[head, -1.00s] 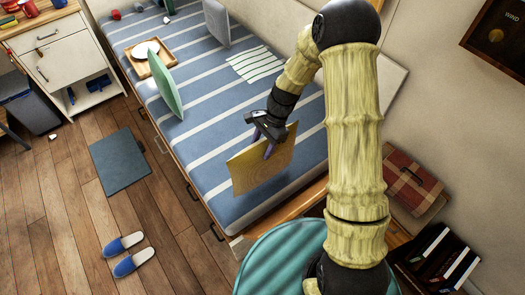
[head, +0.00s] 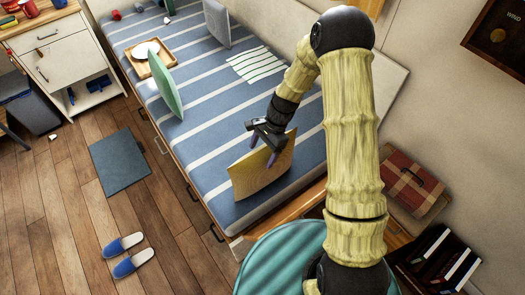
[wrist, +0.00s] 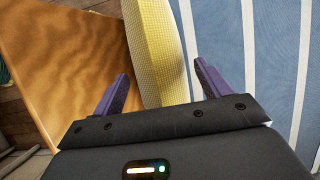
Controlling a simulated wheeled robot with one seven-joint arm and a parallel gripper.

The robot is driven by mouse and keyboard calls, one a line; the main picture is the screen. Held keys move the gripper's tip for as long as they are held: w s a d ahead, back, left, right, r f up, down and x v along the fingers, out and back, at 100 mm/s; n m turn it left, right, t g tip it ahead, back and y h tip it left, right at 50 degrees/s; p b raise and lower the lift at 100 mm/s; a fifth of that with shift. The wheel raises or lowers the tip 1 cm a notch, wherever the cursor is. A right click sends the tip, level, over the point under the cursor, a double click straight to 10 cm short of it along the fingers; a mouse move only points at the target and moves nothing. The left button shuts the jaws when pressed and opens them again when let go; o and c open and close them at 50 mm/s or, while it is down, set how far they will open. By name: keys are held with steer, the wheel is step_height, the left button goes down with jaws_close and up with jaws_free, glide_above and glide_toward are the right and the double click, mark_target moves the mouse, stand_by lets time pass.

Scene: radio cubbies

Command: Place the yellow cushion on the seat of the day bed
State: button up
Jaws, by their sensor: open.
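The yellow cushion (head: 258,178) stands on edge, slightly tilted, at the near end of the day bed's blue-and-white striped seat (head: 205,130). In the wrist view its woven yellow edge (wrist: 160,50) runs upward between my fingers. My gripper (head: 263,150) is open at the cushion's upper edge, with one purple finger on either side. In the wrist view my gripper (wrist: 163,85) shows gaps between its fingers and the cushion. The cushion's lower edge seems to rest on the seat, but the contact is hard to make out.
A green cushion (head: 166,85) and a wooden tray (head: 140,60) with a white dish are farther along the bed. A grey cushion (head: 217,25) stands at the back. A teal round seat (head: 275,262) is near the bed's end. Slippers (head: 130,262) lie on the floor.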

steer(key=p+v, duration=0.1)
steer(key=v, duration=1.1)
steer(key=shift+f, duration=0.1)
steer(key=s+d+r+n+t+h, duration=0.1)
steer(key=s+d+r+n+t, duration=0.1)
steer(key=s+d+r+n, duration=0.2)
steer(key=s+d+r+n+t+h, duration=0.2)
steer(key=s+d+r+n, duration=0.3)
steer(key=s, duration=0.6)
steer(key=shift+d+r+n+t+h, duration=0.3)
steer(key=shift+d+n+t, duration=0.15)
steer(key=shift+n, duration=0.65)
